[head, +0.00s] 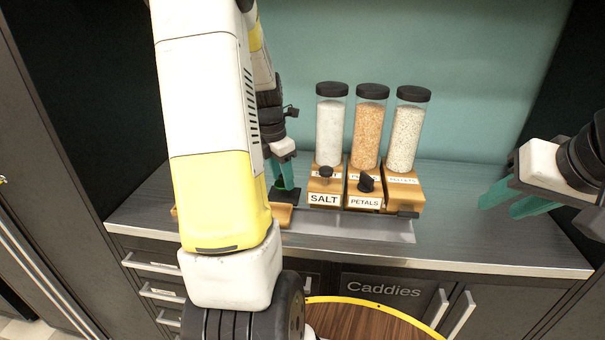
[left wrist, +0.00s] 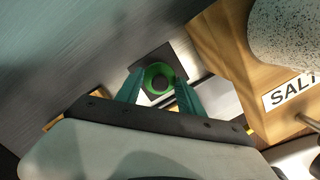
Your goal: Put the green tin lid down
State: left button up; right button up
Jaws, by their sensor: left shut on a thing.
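The green tin lid (left wrist: 148,77) shows in the left wrist view as a green ring with a dark centre. It sits between the teal fingertips of my left gripper (left wrist: 158,88), which is shut on it. Behind the lid is a dark square plate (left wrist: 152,58); I cannot tell whether the two touch. In the head view my left gripper (head: 284,184) is low over the counter, left of the dispensers and partly hidden by my arm. My right gripper (head: 499,207) is open and empty above the counter's right side.
Three clear dispensers with black caps stand on wooden bases, including the salt dispenser (head: 330,130) and the petals dispenser (head: 368,135). A wooden tray (head: 283,214) is partly hidden behind my arm. The counter (head: 465,235) is clear at right. A round yellow-rimmed wooden top (head: 365,322) is below.

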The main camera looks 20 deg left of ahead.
aim_at(278, 185)
pick_arm(q)
jog(key=shift+f, duration=1.3)
jog(key=shift+f, duration=0.1)
jog(key=o, duration=1.3)
notch_tip(278, 185, up, 11)
jog(key=s, duration=0.1)
jog(key=s+d+r+m+t, duration=0.1)
jog(key=s+d+r+m, duration=0.2)
jog(key=m, duration=0.7)
jog(key=s+d+r+m+t, duration=0.2)
jog(key=s+d+r+m, duration=0.1)
jog(key=s+d+m, duration=0.5)
jog(key=s+d+r+m+t+h, duration=0.1)
jog(key=s+d+r+m, duration=0.2)
jog(key=m, duration=0.9)
jog(key=shift+s+d+r+t, duration=0.1)
jog(key=shift+s+d+t, duration=0.2)
jog(key=shift+s+d, duration=1.15)
